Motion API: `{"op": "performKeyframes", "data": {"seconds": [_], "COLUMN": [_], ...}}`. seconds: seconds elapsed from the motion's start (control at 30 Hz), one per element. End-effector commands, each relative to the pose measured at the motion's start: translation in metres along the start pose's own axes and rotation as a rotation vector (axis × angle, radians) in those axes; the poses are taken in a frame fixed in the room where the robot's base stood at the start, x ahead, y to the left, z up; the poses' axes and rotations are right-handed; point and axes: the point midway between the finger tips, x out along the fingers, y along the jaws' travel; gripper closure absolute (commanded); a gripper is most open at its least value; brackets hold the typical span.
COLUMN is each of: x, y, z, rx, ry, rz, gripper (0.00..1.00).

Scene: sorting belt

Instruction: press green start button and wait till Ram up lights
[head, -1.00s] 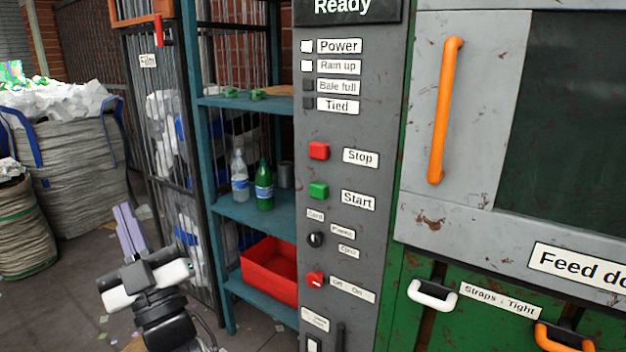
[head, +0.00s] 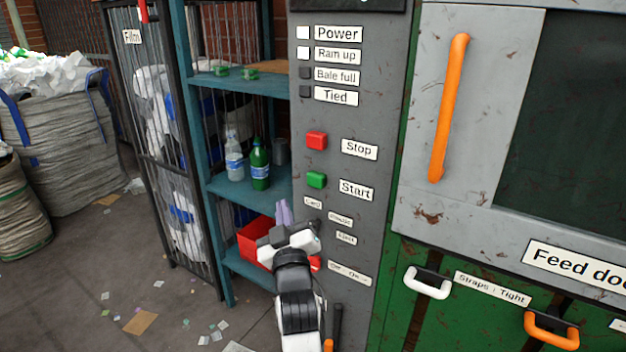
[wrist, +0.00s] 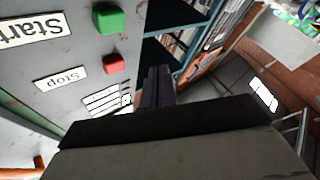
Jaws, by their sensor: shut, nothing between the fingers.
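The green start button (head: 316,180) sits on the grey control panel (head: 380,100), left of its Start label. It also shows in the wrist view (wrist: 109,18), where the picture is upside down. The red Stop button (head: 317,140) is above it. The Ram up lamp (head: 303,53) is white and lit, like the Power lamp (head: 303,33); the Bale full and Tied lamps are dark. My gripper (head: 284,212) is shut and empty, just below and left of the green button, its purple fingers pointing up. In the wrist view its fingers (wrist: 157,88) are apart from both buttons.
A teal shelf (head: 250,83) with bottles (head: 260,165) and a red bin (head: 254,240) stands left of the panel. A red knob (head: 315,263) is close to my wrist. Right is the baler door with an orange handle (head: 448,110). Open floor lies at the lower left.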

Motion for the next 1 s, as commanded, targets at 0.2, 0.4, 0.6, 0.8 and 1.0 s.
{"op": "performKeyframes", "data": {"seconds": [0.2, 0.4, 0.6, 0.8, 1.0], "x": [0.001, 0.012, 0.032, 0.049, 0.059], "y": [0.0, 0.008, 0.023, 0.035, 0.043], "z": [0.0, 0.008, 0.023, 0.037, 0.043], "rx": [0.0, -0.001, -0.001, -0.001, 0.0], "ry": [0.002, 0.002, 0.003, 0.003, 0.003], "rz": [0.0, 0.002, 0.002, 0.001, 0.001], "gripper": [1.0, 1.0, 1.0, 1.0, 1.0]}}
